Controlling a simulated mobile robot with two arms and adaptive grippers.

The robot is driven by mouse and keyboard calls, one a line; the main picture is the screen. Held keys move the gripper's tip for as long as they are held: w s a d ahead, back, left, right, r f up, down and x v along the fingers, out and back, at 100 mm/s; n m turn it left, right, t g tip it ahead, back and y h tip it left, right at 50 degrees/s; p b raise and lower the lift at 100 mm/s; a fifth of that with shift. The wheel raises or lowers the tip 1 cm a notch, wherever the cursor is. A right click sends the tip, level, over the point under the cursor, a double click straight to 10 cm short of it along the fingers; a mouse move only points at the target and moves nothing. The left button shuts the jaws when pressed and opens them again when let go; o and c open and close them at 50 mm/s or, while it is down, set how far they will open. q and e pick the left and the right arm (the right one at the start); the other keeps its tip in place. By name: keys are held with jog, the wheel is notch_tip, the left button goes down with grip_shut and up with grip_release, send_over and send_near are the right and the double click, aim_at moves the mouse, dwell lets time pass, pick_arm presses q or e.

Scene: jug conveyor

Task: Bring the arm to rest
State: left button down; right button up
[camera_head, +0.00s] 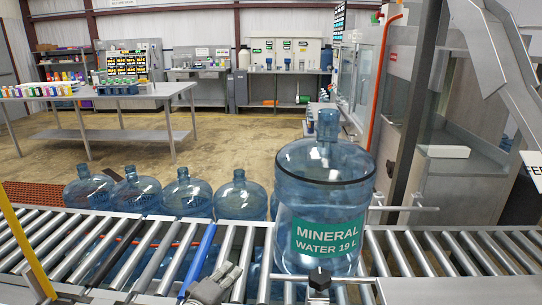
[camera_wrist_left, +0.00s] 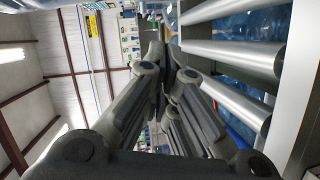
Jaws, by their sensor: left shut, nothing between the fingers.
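My left gripper (camera_head: 228,277) shows at the bottom edge of the head view, low in front of the conveyor rollers and left of the large jug. It is shut and empty. In the left wrist view its dark grey fingers (camera_wrist_left: 168,58) lie together, beside the metal rollers. A large clear blue jug (camera_head: 325,190) with a green "MINERAL WATER 19 L" label stands upright on the roller conveyor (camera_head: 425,262), apart from the gripper. My right gripper is not in view.
Several blue jugs (camera_head: 187,195) stand in a row behind the conveyor. A blue bar (camera_head: 198,261) crosses the rollers close to my left gripper, and a yellow post (camera_head: 27,252) stands at the left. A black knob (camera_head: 319,279) is in front of the large jug.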

pick_arm(q)
jog(key=s+a+f+m+g+y, duration=0.1)
jog(key=s+f+m+g, duration=0.3)
jog(key=s, duration=0.6)
jog(key=s+a+f+m+g+y, duration=0.1)
jog(key=s+f+m+g, duration=0.2)
jog(key=s+f+m, duration=0.35)
jog(key=s+a+f+m+g+y, duration=0.1)
jog(key=s+a+m+g+y, duration=0.15)
jog(key=s, duration=0.65)
jog(key=s+a+m+g+y, duration=0.15)
jog(key=s+a, duration=0.25)
jog(key=s, duration=0.6)
notch_tip(320, 180, down, 28)
jog(key=s+g, duration=0.2)
jog(key=s+a+f+g, duration=0.1)
jog(key=s+a+f, duration=0.1)
jog(key=s+f, duration=1.3)
jog(key=shift+s+a+h, duration=0.2)
jog(key=shift+s+h, duration=0.1)
jog(key=shift+s, duration=0.3)
jog(key=shift+n, duration=0.25)
